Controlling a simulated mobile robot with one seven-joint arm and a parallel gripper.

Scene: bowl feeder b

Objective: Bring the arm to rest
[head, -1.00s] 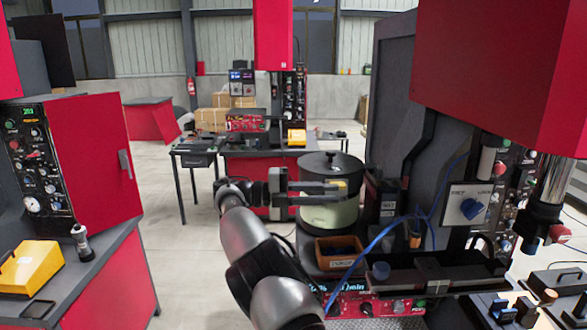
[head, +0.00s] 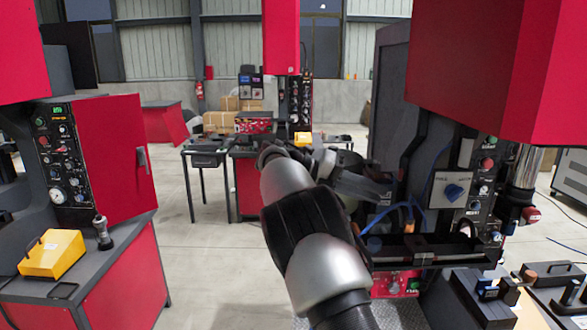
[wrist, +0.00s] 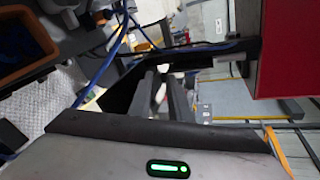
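My gripper (wrist: 162,74) shows in the wrist view with two dark fingers and a clear gap between them; nothing is held. In the head view my arm rises from the bottom middle and bends right, with my gripper (head: 378,190) over the bench, in front of the feeder bowl. The fingertips cannot be made out clearly in the head view.
Blue cables run close by. An orange-brown bin (wrist: 45,38) with blue contents lies at the wrist view's upper left. A yellow box (head: 52,254) sits on the left bench. Open floor lies between benches.

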